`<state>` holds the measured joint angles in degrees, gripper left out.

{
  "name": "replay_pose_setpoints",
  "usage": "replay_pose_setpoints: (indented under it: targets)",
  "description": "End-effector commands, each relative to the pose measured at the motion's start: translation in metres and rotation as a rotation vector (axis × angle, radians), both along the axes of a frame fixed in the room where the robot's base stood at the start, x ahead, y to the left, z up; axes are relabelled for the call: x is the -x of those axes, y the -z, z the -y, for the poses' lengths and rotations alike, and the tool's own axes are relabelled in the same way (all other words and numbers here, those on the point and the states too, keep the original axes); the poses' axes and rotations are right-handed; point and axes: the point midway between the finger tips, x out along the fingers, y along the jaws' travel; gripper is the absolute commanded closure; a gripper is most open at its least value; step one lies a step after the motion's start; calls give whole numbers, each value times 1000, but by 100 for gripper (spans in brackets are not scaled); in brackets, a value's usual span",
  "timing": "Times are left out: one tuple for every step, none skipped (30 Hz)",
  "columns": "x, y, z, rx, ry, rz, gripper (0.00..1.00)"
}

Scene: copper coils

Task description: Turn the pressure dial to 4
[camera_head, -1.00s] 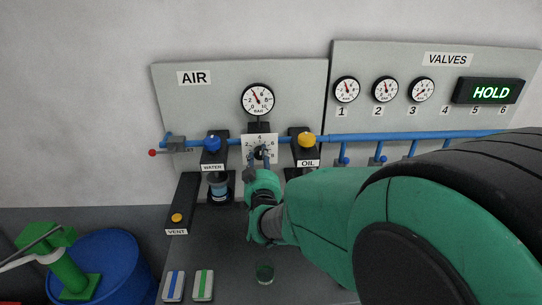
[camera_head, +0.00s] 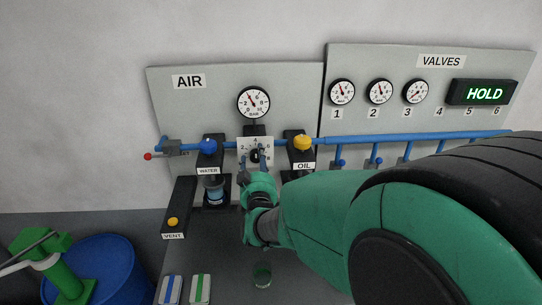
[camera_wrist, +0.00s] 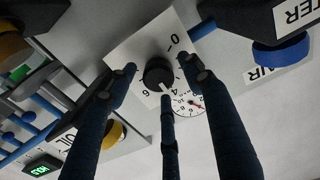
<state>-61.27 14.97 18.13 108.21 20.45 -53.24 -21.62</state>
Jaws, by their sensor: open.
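The pressure dial is a black knob (camera_wrist: 158,74) on a white square plate (camera_head: 244,141) below the AIR gauge. The wrist view shows the plate's numbers upside down, among them 0, 4 and 6. A pale pointer mark on the knob faces the lower side, close to the 4. My gripper (camera_wrist: 160,66) is open at the dial, with a dark finger on each side of the knob and a third below it. I cannot tell whether any finger touches the knob. In the head view my gripper (camera_head: 255,163) hides part of the plate.
The AIR gauge (camera_head: 253,103) hangs just above. The blue WATER knob (camera_head: 208,146) stands left and the yellow OIL knob (camera_head: 303,142) right, both close to my gripper. A blue pipe (camera_head: 400,138) runs right. A vent box (camera_head: 178,205) and blue drum (camera_head: 105,270) are at left.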

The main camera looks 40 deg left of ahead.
Motion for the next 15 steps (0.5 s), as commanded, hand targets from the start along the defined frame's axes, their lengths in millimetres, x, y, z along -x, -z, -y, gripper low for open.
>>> replay_pose_setpoints:
  targets:
    - [0,0,0,0,0,0,49]
    - [1,0,1,1,0,-1,49]
    - [1,1,1,1,0,-1,49]
    - [2,1,2,1,0,-1,49]
    - [3,1,2,1,0,-1,49]
    - [4,1,4,1,0,-1,49]
    - [5,1,5,1,0,-1,49]
    - [6,1,6,2,-1,-2,49]
    - [9,1,8,1,-1,-1,49]
    - [10,0,10,1,-1,-1,49]
    - [12,0,12,0,-1,0,49]
    - [15,0,14,0,-1,0,49]
    - [17,1,17,1,-1,-1,49]
    - [20,1,19,1,-1,-1,49]
    - [24,1,23,1,-1,-1,49]
